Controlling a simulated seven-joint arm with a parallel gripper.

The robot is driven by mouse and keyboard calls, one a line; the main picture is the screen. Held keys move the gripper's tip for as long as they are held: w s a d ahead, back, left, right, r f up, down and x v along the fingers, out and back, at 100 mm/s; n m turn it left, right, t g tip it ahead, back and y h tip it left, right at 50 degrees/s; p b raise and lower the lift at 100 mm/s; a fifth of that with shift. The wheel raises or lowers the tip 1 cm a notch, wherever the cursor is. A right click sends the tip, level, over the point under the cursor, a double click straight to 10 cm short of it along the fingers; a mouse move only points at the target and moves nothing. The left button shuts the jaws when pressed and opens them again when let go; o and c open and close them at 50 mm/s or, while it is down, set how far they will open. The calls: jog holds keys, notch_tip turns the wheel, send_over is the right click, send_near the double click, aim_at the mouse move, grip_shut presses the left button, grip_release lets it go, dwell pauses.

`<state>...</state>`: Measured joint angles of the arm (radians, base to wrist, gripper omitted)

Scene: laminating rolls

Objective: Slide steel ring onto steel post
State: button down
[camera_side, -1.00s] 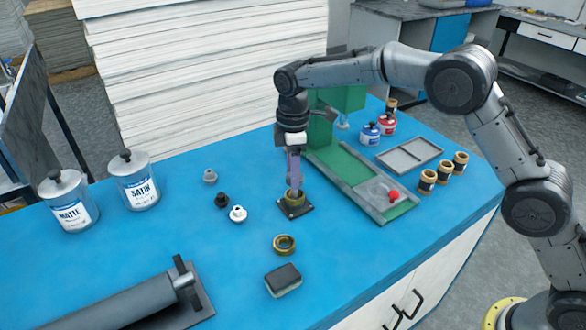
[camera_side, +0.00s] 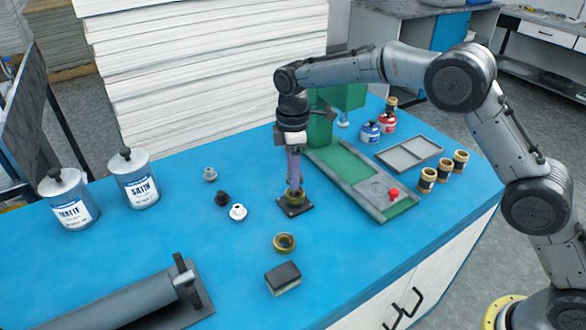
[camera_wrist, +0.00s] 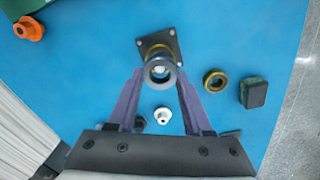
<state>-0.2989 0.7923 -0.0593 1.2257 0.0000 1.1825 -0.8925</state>
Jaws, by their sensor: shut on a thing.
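The steel ring (camera_wrist: 160,80) is a dark grey, thick-walled ring seen from above in the wrist view. My gripper (camera_wrist: 159,76) has its two purple fingers shut on its sides. A light spot shows in the ring's bore; I cannot tell whether it is the post's tip. The post stands on a square dark base plate (camera_wrist: 150,40) with corner bolts, which also shows in the side view (camera_side: 283,205). A brass-coloured ring or collar (camera_wrist: 158,49) shows just behind the held ring, over the plate. In the side view my gripper (camera_side: 294,186) points down over the plate; the fingers hide most of the post.
A loose brass ring (camera_side: 285,242) and a dark block (camera_side: 283,277) lie nearby. White (camera_side: 238,212), black (camera_side: 222,198) and grey (camera_side: 210,174) flanged parts stand left. The green-and-grey fixture (camera_side: 350,178) is close on the right.

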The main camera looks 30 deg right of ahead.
jog(key=shift+f, duration=1.65)
dwell(0.4)
jog(key=shift+c, duration=1.2)
grip_release()
jog(key=shift+o, duration=0.3)
jog(key=shift+o, duration=0.9)
jog(key=shift+r, duration=0.1)
jog(key=shift+r, duration=4.4)
